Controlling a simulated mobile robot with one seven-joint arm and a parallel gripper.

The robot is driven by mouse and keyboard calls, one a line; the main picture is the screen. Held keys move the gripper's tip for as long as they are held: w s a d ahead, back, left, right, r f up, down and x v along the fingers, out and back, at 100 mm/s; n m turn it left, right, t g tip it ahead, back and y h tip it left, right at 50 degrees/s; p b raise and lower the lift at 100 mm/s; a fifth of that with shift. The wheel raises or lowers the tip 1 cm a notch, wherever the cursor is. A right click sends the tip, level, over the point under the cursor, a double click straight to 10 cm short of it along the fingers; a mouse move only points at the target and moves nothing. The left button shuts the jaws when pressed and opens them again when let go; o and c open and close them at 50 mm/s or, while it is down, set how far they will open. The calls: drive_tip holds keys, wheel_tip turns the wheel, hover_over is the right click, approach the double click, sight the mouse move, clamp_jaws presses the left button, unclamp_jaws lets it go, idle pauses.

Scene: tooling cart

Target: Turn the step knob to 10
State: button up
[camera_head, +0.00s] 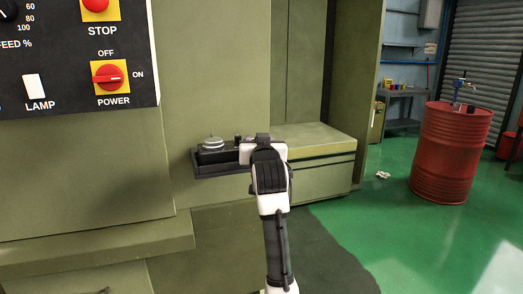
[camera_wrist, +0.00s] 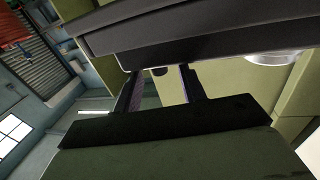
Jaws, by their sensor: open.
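No knob labelled STEP shows in either view. The black control panel (camera_head: 70,60) is at the upper left in the head view, cut off by the picture edge. On it, part of a dial marked FEED % (camera_head: 8,12) shows, with 60, 80 and 100 readable. My gripper (camera_wrist: 160,80) is open in the wrist view, its two dark fingers apart with only a green surface seen between them. In the head view, my wrist is in front of the machine, right of and below the panel; the fingers there are mostly hidden.
The panel also carries a red STOP button (camera_head: 96,5), a red POWER knob (camera_head: 110,77) and a LAMP switch (camera_head: 34,86). A dark tray (camera_head: 200,172) with a round metal object (camera_head: 211,144) is beside my wrist. A red drum (camera_head: 450,150) stands right on open green floor.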

drive_tip(key=s+d+b, duration=0.1)
drive_tip(key=s+b, duration=0.1)
drive_tip(key=s, duration=1.1)
drive_tip(key=shift+d, duration=0.2)
